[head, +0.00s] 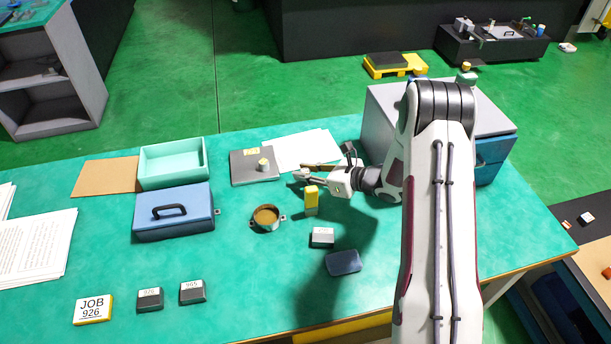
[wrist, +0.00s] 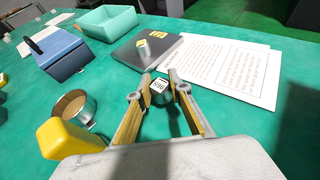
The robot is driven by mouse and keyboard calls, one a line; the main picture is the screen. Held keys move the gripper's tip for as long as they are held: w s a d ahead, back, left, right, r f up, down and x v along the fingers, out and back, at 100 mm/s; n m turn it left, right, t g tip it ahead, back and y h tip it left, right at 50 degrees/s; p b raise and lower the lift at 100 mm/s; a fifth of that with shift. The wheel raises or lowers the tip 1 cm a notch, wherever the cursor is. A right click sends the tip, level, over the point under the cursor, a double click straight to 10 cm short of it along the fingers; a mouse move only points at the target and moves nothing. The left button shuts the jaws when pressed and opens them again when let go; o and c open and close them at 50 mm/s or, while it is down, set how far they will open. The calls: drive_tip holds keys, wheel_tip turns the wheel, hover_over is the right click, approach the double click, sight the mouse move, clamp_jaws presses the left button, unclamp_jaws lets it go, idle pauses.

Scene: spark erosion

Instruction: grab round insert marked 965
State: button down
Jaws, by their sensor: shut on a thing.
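My gripper (head: 305,173) is low over the green table, right of the grey plate. In the wrist view my gripper (wrist: 156,88) has its fingers closed around a small round metal insert (wrist: 161,86). Its white top label shows small digits that look like 965, though not sharply. In the head view this insert is mostly hidden by the fingers. A second round insert (head: 263,165) stands upright on the grey plate (head: 242,179), apart from my gripper; it also shows in the wrist view (wrist: 143,48).
A yellow-topped block (head: 311,195) and a round metal cup (head: 266,218) stand close in front of my gripper. Papers (head: 305,147) lie behind it. A blue case (head: 174,222), mint tray (head: 172,162), dark blocks marked 926 (head: 150,303) and 965 (head: 193,296), and JOB 926 card (head: 92,310) are leftward.

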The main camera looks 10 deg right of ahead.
sight(305, 171)
drive_tip(key=shift+r, duration=3.95)
